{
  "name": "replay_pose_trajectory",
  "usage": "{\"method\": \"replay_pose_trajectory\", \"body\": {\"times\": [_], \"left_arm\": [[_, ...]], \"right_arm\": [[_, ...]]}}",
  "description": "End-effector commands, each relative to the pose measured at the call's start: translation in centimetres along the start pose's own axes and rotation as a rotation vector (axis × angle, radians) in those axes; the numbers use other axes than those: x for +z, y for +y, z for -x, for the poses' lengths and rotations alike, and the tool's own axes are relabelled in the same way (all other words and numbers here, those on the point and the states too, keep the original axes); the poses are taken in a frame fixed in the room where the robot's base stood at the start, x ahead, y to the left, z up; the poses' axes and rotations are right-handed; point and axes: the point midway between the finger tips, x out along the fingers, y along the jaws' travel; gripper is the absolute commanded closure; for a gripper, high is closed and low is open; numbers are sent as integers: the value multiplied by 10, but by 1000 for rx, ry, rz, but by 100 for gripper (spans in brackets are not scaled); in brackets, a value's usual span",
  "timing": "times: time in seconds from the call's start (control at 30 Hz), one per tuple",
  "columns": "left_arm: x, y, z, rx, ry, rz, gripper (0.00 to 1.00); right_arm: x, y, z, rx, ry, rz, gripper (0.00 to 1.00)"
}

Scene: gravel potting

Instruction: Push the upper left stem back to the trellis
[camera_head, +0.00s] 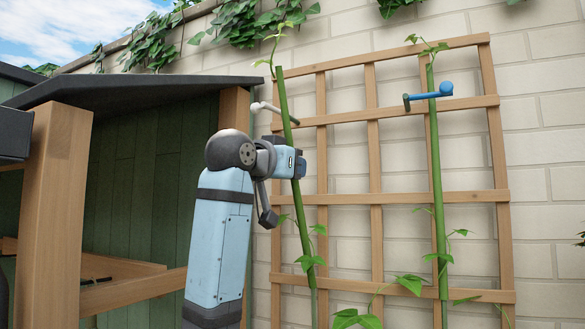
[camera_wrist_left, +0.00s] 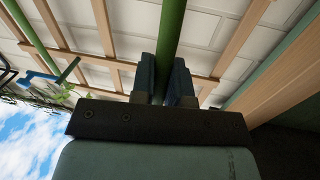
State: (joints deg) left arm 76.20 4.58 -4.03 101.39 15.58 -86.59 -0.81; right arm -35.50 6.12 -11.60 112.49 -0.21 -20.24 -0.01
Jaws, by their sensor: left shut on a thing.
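The upper left stem (camera_head: 283,98) is a green stalk that leans slightly, its top tilted left, in front of the left side of the wooden trellis (camera_head: 372,150). My left gripper (camera_head: 300,165) is shut on this stem about midway up. In the left wrist view the stem (camera_wrist_left: 171,30) runs between the two dark fingers (camera_wrist_left: 163,85). A white clip (camera_head: 265,107) sticks out from the trellis near the stem's upper part. The right stem (camera_head: 437,180) stands along the trellis by a blue clip (camera_head: 430,95). My right gripper is not in view.
A dark-roofed wooden shed with a green wall (camera_head: 150,150) and a thick post (camera_head: 55,195) stands on the left, close to my arm. A pale brick wall (camera_head: 545,110) is behind the trellis. Ivy (camera_head: 235,22) hangs along its top.

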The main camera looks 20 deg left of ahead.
Motion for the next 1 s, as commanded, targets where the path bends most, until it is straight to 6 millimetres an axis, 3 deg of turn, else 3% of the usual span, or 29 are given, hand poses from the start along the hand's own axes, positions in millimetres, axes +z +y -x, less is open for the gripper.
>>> {"method": "replay_pose_trajectory", "body": {"times": [0.53, 1.0], "left_arm": [[-18, -17, -85, 27, -320, 58, 100], [-18, -19, -95, 32, -360, 65, 100]], "right_arm": [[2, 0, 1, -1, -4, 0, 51], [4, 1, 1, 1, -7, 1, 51]]}}
